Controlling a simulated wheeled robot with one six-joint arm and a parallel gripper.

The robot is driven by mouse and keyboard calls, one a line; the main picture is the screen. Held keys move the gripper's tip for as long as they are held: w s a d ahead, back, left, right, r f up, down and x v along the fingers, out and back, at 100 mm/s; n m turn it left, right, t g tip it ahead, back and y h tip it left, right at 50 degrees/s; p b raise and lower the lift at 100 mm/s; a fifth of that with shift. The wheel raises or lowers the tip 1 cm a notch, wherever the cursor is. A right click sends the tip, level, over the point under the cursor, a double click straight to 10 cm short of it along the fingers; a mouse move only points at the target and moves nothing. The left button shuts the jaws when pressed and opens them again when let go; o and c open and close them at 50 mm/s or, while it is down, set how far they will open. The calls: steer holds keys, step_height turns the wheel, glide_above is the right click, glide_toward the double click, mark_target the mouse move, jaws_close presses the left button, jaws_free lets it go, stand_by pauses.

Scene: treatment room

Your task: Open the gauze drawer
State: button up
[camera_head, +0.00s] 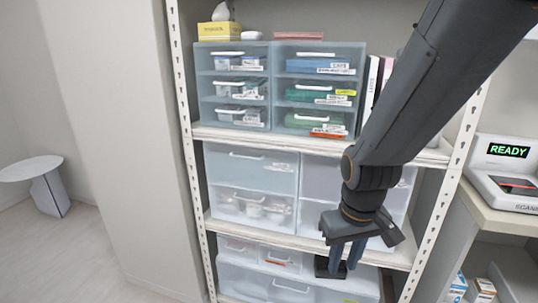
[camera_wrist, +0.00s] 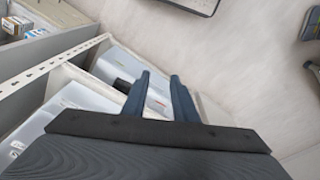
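Translucent blue drawer units fill the shelves in the head view. The upper right unit (camera_head: 363,62) has three stacked drawers with white handles and small labels. The upper left unit (camera_head: 199,72) is similar. Larger drawers (camera_head: 250,170) stand on the middle shelf, and wide ones (camera_head: 290,285) at the bottom. The drawers in clear view look shut. The labels are too small to tell which drawer is gauze. My gripper (camera_head: 347,259) points down in front of the lower right drawers. Its two fingers also show in the wrist view (camera_wrist: 160,82), apart and empty.
A white perforated post (camera_head: 190,165) edges the rack on the left. A device reading READY (camera_head: 508,152) stands on a counter at the right. A small round table (camera_head: 30,169) stands at the far left. The floor on the left is clear.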

steer(key=w+a+n+t, duration=0.2)
steer(key=w+n+t, duration=0.2)
steer(key=w, duration=0.7)
steer(key=n+t+y+b, duration=0.3)
steer(key=n+t+y, duration=0.5)
steer(key=n, duration=0.8)
glide_toward(262, 153)
steer(key=s+a+f+t, duration=0.1)
steer(key=a+f, duration=0.1)
steer(key=a, duration=0.5)
steer(key=r+p+x, duration=0.1)
steer(key=x, duration=0.6)
steer(key=shift+w+f+h, duration=0.25)
steer(key=shift+f+h, duration=0.15)
steer(key=shift+f, duration=0.05)
steer(key=shift+c, duration=0.4)
jaws_close()
